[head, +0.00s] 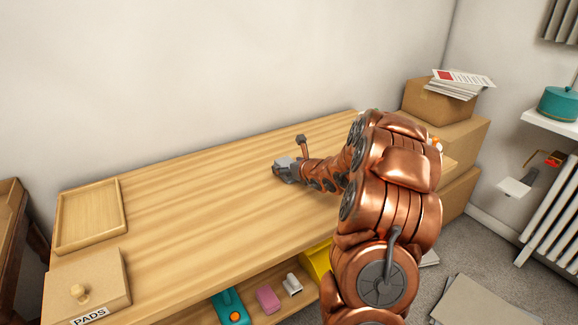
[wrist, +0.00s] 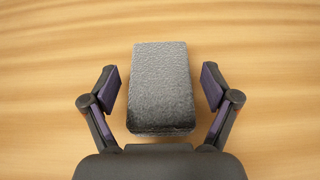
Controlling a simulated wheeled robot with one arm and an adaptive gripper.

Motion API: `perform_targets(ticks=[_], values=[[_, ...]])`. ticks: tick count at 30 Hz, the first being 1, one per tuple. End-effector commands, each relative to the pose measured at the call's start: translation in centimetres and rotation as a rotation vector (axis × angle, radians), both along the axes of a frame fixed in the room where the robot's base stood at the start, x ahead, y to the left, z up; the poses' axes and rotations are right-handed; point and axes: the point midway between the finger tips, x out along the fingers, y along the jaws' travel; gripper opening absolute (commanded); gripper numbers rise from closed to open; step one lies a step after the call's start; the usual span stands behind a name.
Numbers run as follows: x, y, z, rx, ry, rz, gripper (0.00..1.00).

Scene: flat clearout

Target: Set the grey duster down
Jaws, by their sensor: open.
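The grey duster (wrist: 160,85) is a dark grey, rough-textured block on the wooden table top. In the wrist view it lies between the two fingers of my gripper (wrist: 160,88), with a gap on each side. My gripper is open and touches neither side of the duster. In the head view my gripper (head: 284,172) is low over the middle of the table (head: 190,200). The duster is hard to make out there beside the gripper.
A shallow wooden tray (head: 122,215) and a box labelled PADS (head: 105,275) stand at the table's left end. A shelf below holds a teal item (head: 232,308), a pink block (head: 267,298) and a yellow item (head: 317,262). Cardboard boxes (head: 455,140) stand at right.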

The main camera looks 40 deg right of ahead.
Motion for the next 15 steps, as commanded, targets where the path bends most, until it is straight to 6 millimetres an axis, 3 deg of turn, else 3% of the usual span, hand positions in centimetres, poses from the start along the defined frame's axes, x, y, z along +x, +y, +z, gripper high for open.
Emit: perform_targets(ticks=[6, 15], values=[[0.0, 0.0, 0.5, -0.001, 0.001, 0.0, 0.87], [-3.4, 0.2, 1.8, 0.001, -0.004, -0.002, 0.87]])
